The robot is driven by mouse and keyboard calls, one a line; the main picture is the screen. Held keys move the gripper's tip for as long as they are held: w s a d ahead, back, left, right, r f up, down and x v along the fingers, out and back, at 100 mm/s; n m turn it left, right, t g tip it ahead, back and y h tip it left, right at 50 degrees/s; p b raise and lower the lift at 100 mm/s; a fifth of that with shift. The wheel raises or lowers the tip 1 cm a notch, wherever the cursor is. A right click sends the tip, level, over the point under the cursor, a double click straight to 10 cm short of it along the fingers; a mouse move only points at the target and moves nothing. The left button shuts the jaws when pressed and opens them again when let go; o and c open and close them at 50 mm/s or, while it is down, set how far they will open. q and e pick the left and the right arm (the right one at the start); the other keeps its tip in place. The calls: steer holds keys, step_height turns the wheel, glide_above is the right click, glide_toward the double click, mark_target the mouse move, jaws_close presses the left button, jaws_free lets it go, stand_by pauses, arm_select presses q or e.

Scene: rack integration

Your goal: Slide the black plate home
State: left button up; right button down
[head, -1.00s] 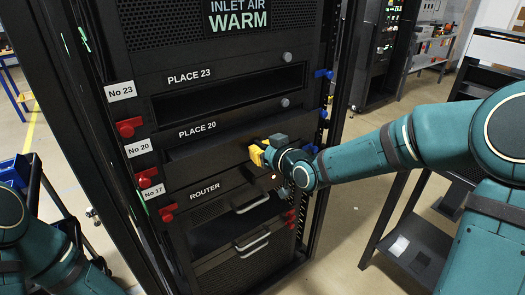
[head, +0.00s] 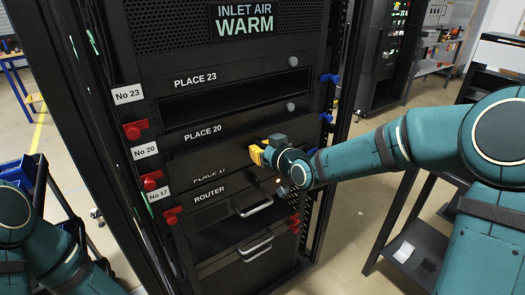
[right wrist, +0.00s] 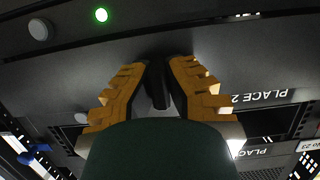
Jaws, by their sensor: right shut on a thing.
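The black plate (head: 220,154) sits in the rack opening under the label PLACE 20, with its front face showing. How far it stands out is hard to tell. My right gripper (head: 258,154), with yellow fingers, is at the right part of this face. In the right wrist view the fingers (right wrist: 160,82) are shut on a small dark handle in front of the plate (right wrist: 235,60). The fingers and wrist hide part of the face. My left gripper is out of view; only the left arm shows at lower left.
The rack's left post carries red latches (head: 136,130) and number tags. Blue latches (head: 326,118) line the right side. An open slot (head: 235,98) lies above, under PLACE 23. The router handle (head: 255,208) sticks out below. A dark shelf cart (head: 418,245) stands right.

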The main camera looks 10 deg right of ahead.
steer(key=shift+w+a+r, duration=0.1)
steer(key=shift+w+a, duration=0.2)
steer(key=shift+w, duration=0.45)
steer(key=shift+w+a, duration=0.25)
steer(key=shift+w, duration=0.45)
steer(key=c, duration=1.1)
jaws_free()
steer(key=shift+o, duration=0.2)
steer(key=shift+s, duration=0.1)
steer(key=v, duration=1.1)
steer(key=shift+s, duration=0.4)
steer(key=shift+d, duration=0.1)
